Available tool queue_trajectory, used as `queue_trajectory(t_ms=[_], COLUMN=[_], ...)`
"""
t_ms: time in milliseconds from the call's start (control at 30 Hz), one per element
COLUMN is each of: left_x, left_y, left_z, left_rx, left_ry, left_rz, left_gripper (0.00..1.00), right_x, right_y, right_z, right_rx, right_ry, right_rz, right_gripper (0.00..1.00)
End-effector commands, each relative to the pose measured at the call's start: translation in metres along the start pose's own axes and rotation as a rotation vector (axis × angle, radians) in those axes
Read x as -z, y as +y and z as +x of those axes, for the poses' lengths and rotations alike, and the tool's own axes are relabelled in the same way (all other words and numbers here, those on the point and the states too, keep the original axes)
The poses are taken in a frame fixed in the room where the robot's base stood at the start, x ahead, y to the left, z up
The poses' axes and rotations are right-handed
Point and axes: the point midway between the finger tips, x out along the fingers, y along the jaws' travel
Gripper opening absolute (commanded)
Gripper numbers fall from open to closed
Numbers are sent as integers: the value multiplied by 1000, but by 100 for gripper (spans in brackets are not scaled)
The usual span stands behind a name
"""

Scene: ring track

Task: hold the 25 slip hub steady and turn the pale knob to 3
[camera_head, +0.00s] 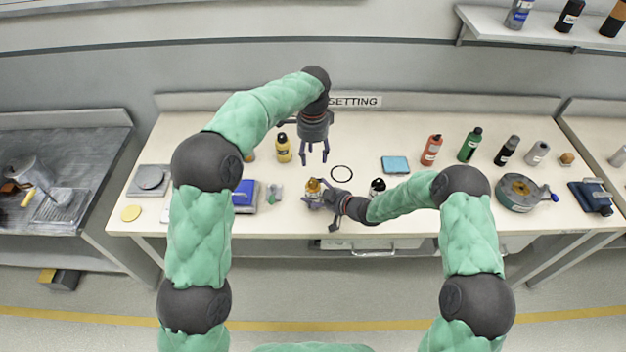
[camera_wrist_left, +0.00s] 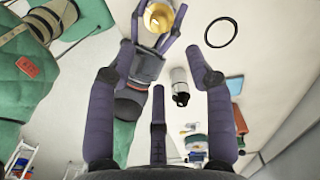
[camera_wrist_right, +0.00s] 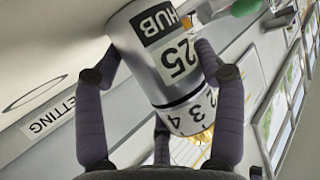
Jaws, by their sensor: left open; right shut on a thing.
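The slip hub (camera_wrist_right: 165,55) is a silver cylinder with a black HUB label and a white 25 label, seen upside down in the right wrist view. Beyond a dark seam, a pale band (camera_wrist_right: 188,112) carries the digits 2, 3 and 4. A yellow-gold top shows in the head view (camera_head: 313,185) and left wrist view (camera_wrist_left: 158,18). My right gripper (camera_wrist_right: 160,68) is shut around the hub's silver body. My left gripper (camera_head: 315,160) is open and empty, pointing down above and behind the hub, apart from it. I cannot tell which digit is set.
A black ring (camera_head: 341,173) lies right of the hub. A small black-topped bottle (camera_head: 377,187) stands near my right forearm. A yellow bottle (camera_head: 283,149) is left of my left gripper, a blue block (camera_head: 245,194) further left. A teal box (camera_head: 395,164) and several bottles stand right.

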Motion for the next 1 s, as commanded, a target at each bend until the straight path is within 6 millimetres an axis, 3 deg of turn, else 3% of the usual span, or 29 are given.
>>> queue_trajectory(t_ms=[167,333,800,1000], left_x=[0,-1,-1,-1], left_y=[1,2,2,2], left_z=[-1,10,91,112], left_rx=[-1,-2,-2,-2], left_ry=[0,-2,-2,-1], left_rz=[-12,-14,-13,-14], left_gripper=[53,53,53,53], right_x=[0,-1,-1,-1], right_y=[0,0,0,0], right_z=[0,0,0,0], right_rx=[0,0,0,0], right_ry=[-1,-1,-1,-1], right_rz=[1,1,1,1], right_gripper=[30,30,30,30])
